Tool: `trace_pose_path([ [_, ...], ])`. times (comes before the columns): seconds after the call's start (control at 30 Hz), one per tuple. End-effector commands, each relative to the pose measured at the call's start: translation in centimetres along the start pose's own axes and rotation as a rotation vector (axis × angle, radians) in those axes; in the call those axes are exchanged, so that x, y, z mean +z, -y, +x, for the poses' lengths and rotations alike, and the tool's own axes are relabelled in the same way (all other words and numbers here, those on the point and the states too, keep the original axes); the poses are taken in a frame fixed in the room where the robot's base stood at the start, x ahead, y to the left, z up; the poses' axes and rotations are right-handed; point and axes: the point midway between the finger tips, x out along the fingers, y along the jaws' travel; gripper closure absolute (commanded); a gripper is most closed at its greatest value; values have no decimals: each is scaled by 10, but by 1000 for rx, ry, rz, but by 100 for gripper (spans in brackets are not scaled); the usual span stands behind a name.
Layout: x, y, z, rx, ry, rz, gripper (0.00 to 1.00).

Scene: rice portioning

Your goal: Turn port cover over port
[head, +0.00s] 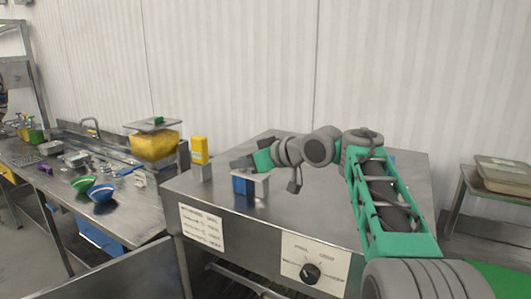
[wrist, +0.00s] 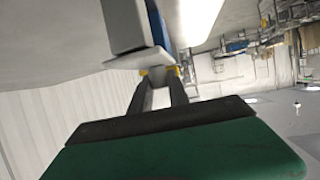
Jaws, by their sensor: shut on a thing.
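A small box with a blue front and grey side (head: 243,186) stands on the steel machine top; I take it for the port. A light grey plate (head: 261,177) lies at its top, likely the port cover. My gripper (head: 240,163) is just above it, its fingertips hard to make out in the head view. In the wrist view, the yellow-tipped fingers of my gripper (wrist: 159,75) are shut on a small grey piece beside the light plate (wrist: 140,60), seemingly part of the cover. A grey block (wrist: 124,25) adjoins the plate. The port opening is hidden.
A yellow block on a grey post (head: 200,150) stands left of the port. A steel machine (head: 330,215) with a knob panel (head: 314,262) carries the port. A sink counter at left holds bowls (head: 102,192) and a yellow-bodied scale (head: 154,145). The machine top is mostly clear.

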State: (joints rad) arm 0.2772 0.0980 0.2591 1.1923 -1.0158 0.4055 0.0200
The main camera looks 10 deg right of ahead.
Motion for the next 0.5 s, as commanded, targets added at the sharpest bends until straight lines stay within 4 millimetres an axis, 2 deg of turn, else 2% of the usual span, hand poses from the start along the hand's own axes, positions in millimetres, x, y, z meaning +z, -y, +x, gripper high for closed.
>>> trace_pose_path([
  [0.17, -3, 10, 4, -33, -3, -14, 100],
  [0.5, -3, 10, 4, -34, -3, -15, 100],
])
